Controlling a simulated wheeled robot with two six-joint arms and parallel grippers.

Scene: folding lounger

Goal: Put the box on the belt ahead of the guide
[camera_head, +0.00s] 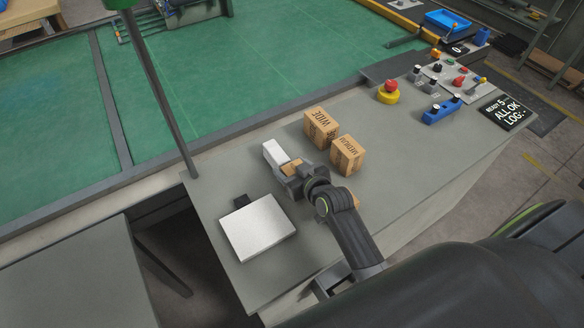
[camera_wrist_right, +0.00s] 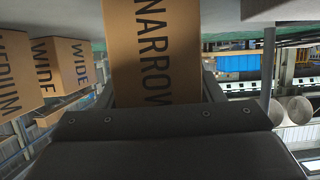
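The brown box marked NARROW (camera_wrist_right: 155,50) stands between the fingers of my right gripper (camera_wrist_right: 158,92), which looks shut on it. In the head view my right gripper (camera_head: 288,172) hides most of this box, and only a small brown patch (camera_head: 291,166) shows. I cannot tell whether the box is clear of the table. A box marked WIDE (camera_head: 320,130) and one marked MEDIUM (camera_head: 348,155) stand on the grey table just beyond. The green surface (camera_head: 240,70), seemingly the belt, lies past the table. I cannot clearly pick out the guide. My left gripper is not in view.
A white block (camera_head: 274,151) is beside my right gripper. A pale flat plate (camera_head: 258,228) lies on the grey table (camera_head: 225,185). A dark pole (camera_head: 160,90) rises at the table's left corner. A red button (camera_head: 389,88) and other controls stand at the right.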

